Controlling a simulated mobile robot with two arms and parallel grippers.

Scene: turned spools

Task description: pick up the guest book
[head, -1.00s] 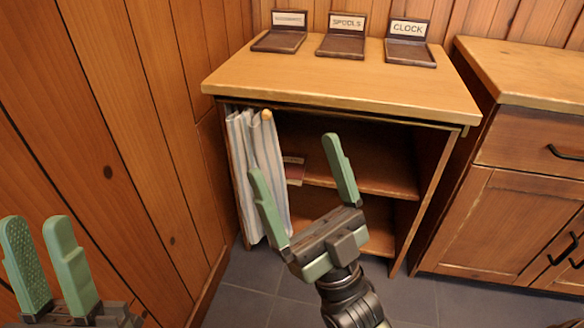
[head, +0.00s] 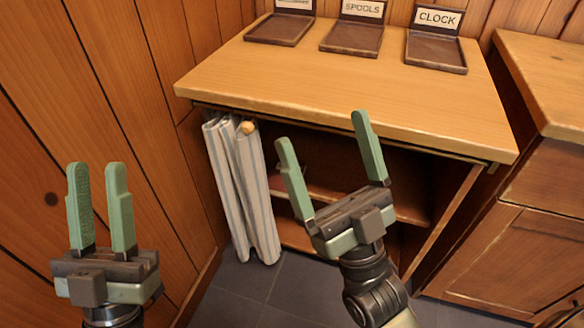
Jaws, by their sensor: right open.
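A small dark red flat thing (head: 277,184), perhaps the guest book, lies on the inner shelf of the open cabinet. It is mostly hidden behind the curtain and my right gripper's finger, so I cannot read any label on it. My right gripper (head: 321,128) is open and empty, in front of the cabinet opening, fingers pointing up and toward it. My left gripper (head: 97,165) is empty at the lower left, near the wood wall, its fingers upright with a narrow gap between them.
A striped curtain (head: 242,195) hangs bunched at the opening's left side. The cabinet top (head: 340,95) overhangs the opening and bears three labelled trays, including SPOOLS (head: 352,40) and CLOCK (head: 436,50). Another cabinet (head: 535,240) stands at right. Panelled wall (head: 130,120) bounds the left.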

